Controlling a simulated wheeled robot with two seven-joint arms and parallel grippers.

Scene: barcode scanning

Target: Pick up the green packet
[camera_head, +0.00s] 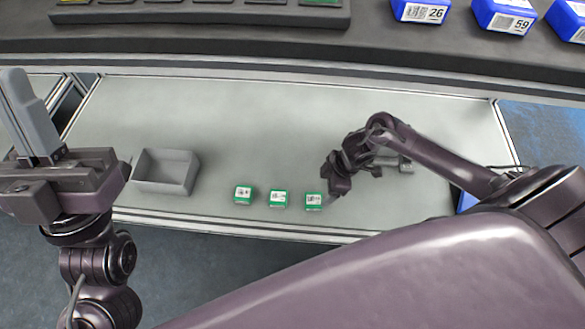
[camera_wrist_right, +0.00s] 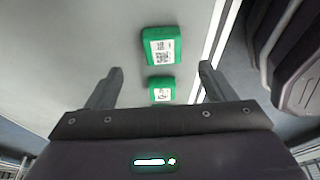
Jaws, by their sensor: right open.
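Three green packets with white barcode labels lie in a row near the front edge of the shelf: a left one (camera_head: 243,195), a middle one (camera_head: 278,199) and a right one (camera_head: 313,201). My right gripper (camera_head: 331,198) is just right of the right packet, with its fingers largely hidden in the head view. In the right wrist view the gripper (camera_wrist_right: 158,75) is open and empty. That view shows a larger green packet (camera_wrist_right: 162,46) beyond the fingertips and a smaller one (camera_wrist_right: 161,90) in the gap between the fingers. My left gripper (camera_head: 22,95) is raised at the far left, away from the packets.
An empty grey open bin (camera_head: 165,172) stands left of the packets on the pale shelf (camera_head: 270,120). Blue boxes (camera_head: 420,11) with labels and a dark tray (camera_head: 200,14) are on the higher shelf behind. The shelf behind the packets is clear.

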